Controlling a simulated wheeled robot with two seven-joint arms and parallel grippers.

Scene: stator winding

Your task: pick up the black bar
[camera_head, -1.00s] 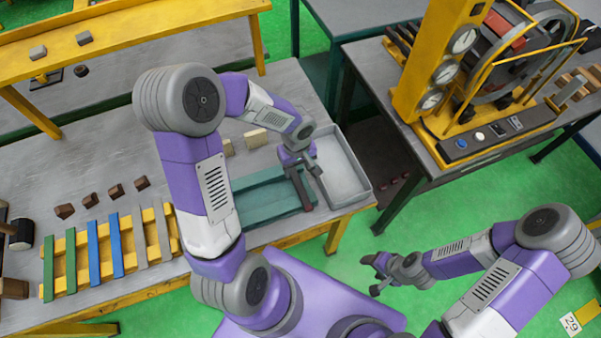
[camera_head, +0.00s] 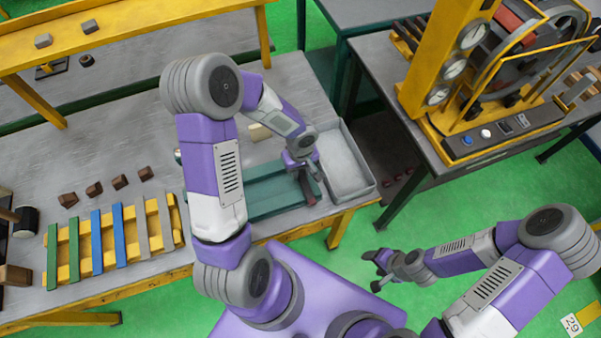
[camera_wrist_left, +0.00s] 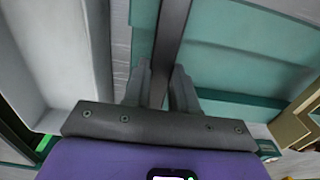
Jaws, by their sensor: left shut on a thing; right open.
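The black bar (camera_wrist_left: 172,35) runs away between the fingers of my left gripper (camera_wrist_left: 160,82) in the left wrist view. The fingers are shut on it, one on each side. In the head view my left gripper (camera_head: 310,166) is at the right end of the teal tray (camera_head: 265,192). The bar's dark, reddish near end (camera_head: 311,196) shows just below the gripper; the rest is mostly hidden by it. I cannot tell whether the bar touches the tray. My right gripper (camera_head: 379,271) is open and empty, out over the green floor.
A grey bin (camera_head: 371,187) stands right beside the teal tray at the table's right end. A yellow rack (camera_head: 70,248) with coloured bars and several brown blocks (camera_head: 120,181) are at the left. A yellow winding machine (camera_head: 425,60) stands on the right table.

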